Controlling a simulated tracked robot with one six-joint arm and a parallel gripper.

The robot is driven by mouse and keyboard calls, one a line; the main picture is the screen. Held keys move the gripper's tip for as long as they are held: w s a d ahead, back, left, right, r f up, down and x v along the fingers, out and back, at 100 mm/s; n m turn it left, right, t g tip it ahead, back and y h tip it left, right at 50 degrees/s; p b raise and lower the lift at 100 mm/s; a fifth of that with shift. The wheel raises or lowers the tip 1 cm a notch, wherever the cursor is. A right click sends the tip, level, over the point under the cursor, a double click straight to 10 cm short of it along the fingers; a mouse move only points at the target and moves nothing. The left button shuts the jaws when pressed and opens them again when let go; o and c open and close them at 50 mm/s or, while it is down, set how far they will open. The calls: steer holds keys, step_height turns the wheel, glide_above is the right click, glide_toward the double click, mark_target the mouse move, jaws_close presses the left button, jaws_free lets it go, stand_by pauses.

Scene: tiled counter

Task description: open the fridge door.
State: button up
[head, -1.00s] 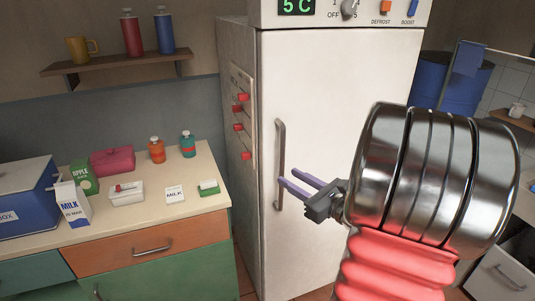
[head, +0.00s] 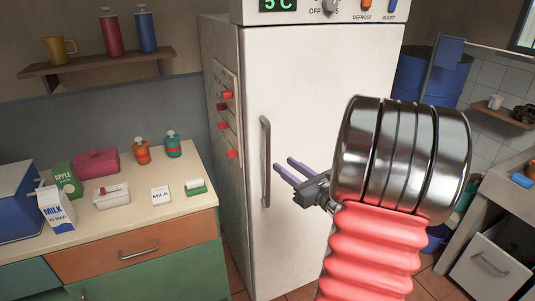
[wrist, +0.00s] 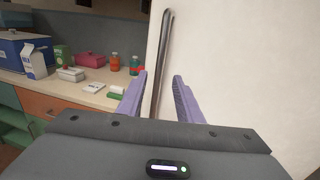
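The white fridge (head: 315,100) stands upright in the middle of the head view, its door shut. Its long vertical metal handle (head: 265,160) is on the left side of the door. My gripper (head: 285,170) is open, its two purple fingers pointing at the handle from the right, a little apart from it in the head view. In the wrist view the handle (wrist: 162,60) rises between the two open fingers (wrist: 160,98), beyond their tips. I see no contact with the handle.
A counter (head: 130,215) with a milk carton (head: 56,207), a pink box (head: 97,162) and small bottles stands left of the fridge. A shelf (head: 97,66) hangs above it. A blue barrel (head: 425,75) stands behind right. An open drawer (head: 490,262) is at the lower right.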

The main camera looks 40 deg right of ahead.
steer(key=w, duration=1)
steer(key=shift+d, duration=0.45)
steer(key=shift+c, duration=0.4)
jaws_close()
